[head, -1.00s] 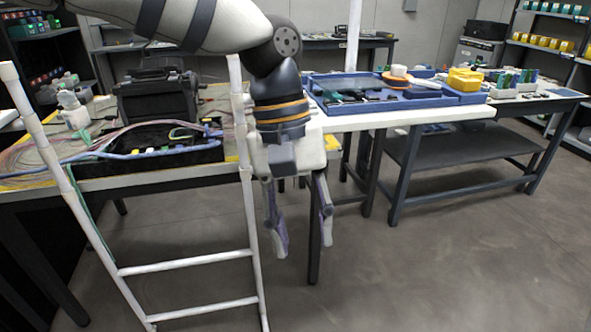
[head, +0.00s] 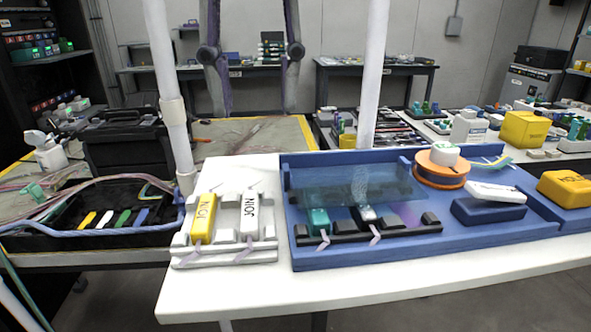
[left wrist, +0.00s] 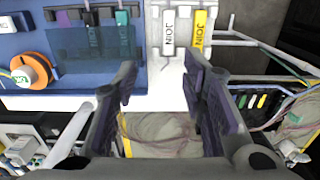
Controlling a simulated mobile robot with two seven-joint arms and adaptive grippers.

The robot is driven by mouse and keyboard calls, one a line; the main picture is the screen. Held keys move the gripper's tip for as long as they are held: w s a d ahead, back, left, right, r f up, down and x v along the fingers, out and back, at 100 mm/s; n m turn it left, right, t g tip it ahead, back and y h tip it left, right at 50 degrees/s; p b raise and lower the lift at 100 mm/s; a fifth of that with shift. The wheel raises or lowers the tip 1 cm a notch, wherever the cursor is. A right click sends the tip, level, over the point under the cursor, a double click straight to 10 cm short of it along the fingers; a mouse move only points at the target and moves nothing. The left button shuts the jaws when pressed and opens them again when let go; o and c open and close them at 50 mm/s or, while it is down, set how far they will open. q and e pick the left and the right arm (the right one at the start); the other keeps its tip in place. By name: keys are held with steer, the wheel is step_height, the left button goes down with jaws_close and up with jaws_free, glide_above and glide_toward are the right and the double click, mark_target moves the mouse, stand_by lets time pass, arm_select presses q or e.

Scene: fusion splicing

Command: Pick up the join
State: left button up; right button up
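Two blocks marked JOIN, one yellow (head: 203,218) and one white (head: 249,218), stand side by side in a pale holder (head: 225,258) on the white table. Both also show in the left wrist view, the white one (left wrist: 168,30) left of the yellow one (left wrist: 199,32). My left gripper (head: 253,92) hangs at the top of the head view with its fingers wide apart. In the left wrist view the left gripper (left wrist: 160,82) is open and empty, with the JOIN blocks beyond its fingertips and apart from them. My right gripper is not in view.
A blue tray (head: 470,236) right of the holder carries a clear panel, an orange spool (head: 441,172) and small parts. A black tray (head: 105,238) with cables lies left. White posts (head: 168,90) (head: 372,75) rise near the table. The white table's front strip (head: 400,282) is clear.

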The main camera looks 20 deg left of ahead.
mark_target(250, 207)
arm_select(q)
steer(key=f, duration=0.1)
steer(key=s+f, duration=0.2)
steer(key=f, duration=0.1)
steer(key=shift+s+f, duration=0.1)
steer(key=shift+s, duration=0.15)
steer(key=f, duration=0.2)
steer(key=f+b, duration=0.1)
steer(key=f, duration=0.4)
steer(key=shift+w+a+f, duration=0.25)
steer(key=shift+w+a, duration=0.1)
steer(key=shift+r, duration=0.1)
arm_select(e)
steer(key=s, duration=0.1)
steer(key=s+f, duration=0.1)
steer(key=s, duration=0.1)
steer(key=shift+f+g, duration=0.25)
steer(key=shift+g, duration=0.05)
arm_select(q)
jaws_close()
